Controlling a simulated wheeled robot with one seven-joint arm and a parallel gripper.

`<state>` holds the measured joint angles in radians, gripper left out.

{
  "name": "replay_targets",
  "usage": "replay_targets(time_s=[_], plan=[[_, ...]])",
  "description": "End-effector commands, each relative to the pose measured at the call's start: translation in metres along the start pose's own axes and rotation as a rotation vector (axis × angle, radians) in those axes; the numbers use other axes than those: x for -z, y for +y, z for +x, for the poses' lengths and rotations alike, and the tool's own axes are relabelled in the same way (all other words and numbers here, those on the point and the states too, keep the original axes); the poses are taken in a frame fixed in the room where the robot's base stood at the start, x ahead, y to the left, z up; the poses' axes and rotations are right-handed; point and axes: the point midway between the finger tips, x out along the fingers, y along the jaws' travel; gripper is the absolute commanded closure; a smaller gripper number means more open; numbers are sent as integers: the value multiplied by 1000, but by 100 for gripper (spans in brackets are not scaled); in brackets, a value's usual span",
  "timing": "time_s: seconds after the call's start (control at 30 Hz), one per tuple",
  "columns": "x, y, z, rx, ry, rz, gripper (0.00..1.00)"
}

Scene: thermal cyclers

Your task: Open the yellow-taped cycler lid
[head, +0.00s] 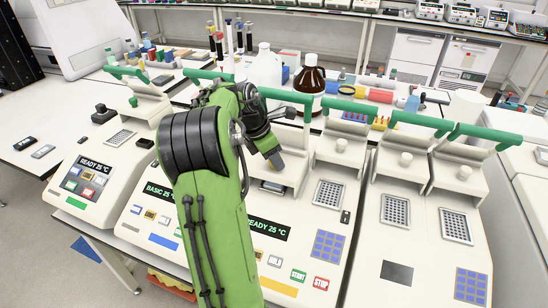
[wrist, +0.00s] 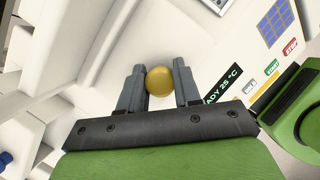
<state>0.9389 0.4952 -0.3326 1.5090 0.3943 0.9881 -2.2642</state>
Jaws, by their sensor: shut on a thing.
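My gripper (wrist: 158,82) has a round yellow knob (wrist: 159,81) between its two grey fingers in the wrist view. In the head view my gripper (head: 274,160) is at the front of a middle cycler, mostly behind my green arm. That cycler's READY 25 °C display (head: 269,229) shows to the right of my arm, and also in the wrist view (wrist: 222,86). A white lid surface (wrist: 100,40) fills much of the wrist view.
Other cyclers stand close on both sides; the two at right have white knobs (head: 405,158) and exposed metal blocks (head: 395,210). Green bars (head: 421,119) run along the lid tops. A brown bottle (head: 310,85) and a white jug (head: 266,68) stand behind.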

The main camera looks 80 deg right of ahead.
Motion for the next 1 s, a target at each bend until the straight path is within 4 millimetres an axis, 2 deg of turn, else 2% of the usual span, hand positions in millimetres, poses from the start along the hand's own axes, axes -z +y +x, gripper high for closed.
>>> replay_targets(time_s=[0.27, 0.6, 1.0], plan=[[-4, 4, -1, 1, 0, 0, 100], [-45, 44, 8, 2, -3, 2, 100], [-84, 88, 24, -3, -4, 1, 100]])
